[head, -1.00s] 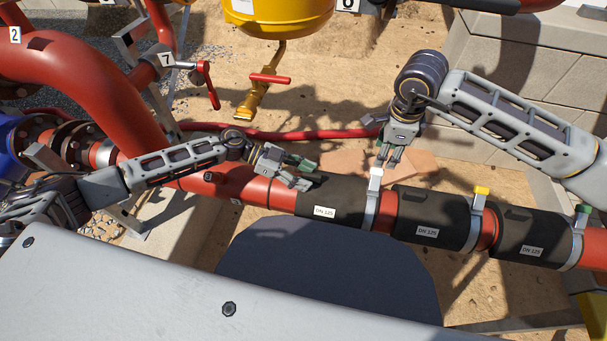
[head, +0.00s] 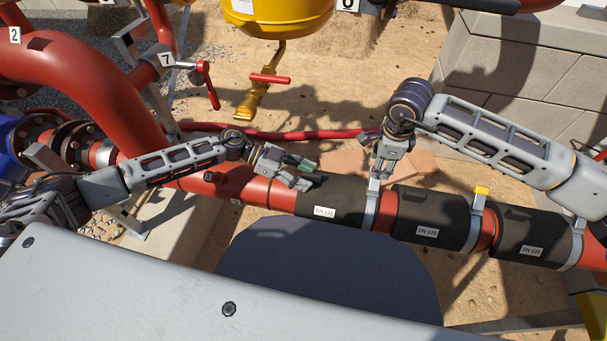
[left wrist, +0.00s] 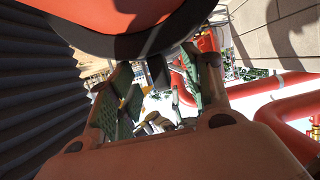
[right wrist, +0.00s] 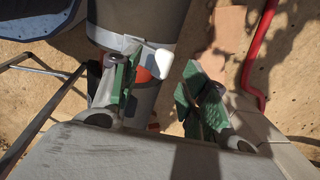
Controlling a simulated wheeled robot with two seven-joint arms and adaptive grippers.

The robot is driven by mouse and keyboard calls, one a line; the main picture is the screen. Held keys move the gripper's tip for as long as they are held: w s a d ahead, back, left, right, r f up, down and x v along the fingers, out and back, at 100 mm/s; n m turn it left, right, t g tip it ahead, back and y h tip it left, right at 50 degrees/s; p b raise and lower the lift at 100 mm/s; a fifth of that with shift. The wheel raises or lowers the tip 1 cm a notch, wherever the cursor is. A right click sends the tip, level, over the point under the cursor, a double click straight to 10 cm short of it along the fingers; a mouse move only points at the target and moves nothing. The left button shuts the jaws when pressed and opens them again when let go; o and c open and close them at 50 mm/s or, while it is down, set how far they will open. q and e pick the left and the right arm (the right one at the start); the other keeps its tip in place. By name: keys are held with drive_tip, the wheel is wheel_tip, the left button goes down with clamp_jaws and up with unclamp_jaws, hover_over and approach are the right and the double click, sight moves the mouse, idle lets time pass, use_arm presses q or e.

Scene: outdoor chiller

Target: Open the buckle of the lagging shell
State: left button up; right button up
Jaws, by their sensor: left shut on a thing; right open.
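The left lagging shell (head: 337,203) is a black sleeve labelled DN 125 around the red pipe. A grey strap with a white buckle (head: 374,185) closes its right end. My left gripper (head: 309,176) is shut at the shell's upper left side, seemingly on a dark tab (left wrist: 157,72); the fingers hide most of the contact. My right gripper (head: 381,172) is open, just above and behind the white buckle, hiding its upper part. In the right wrist view the white buckle (right wrist: 156,60) shows ahead of and between the spread green-padded fingers (right wrist: 158,98).
Two more black shells sit along the pipe to the right, the nearer with a yellow buckle (head: 482,190). My right forearm covers the last shell's buckle. A yellow vessel (head: 278,15) with a red-handled valve (head: 270,78) hangs behind. Sandy ground lies beyond the pipe.

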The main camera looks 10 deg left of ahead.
drive_tip(key=shift+w+f, duration=0.15)
drive_tip(key=shift+f, duration=0.9)
drive_tip(key=shift+w+f, duration=0.1)
drive_tip(key=shift+f, duration=0.95)
clamp_jaws()
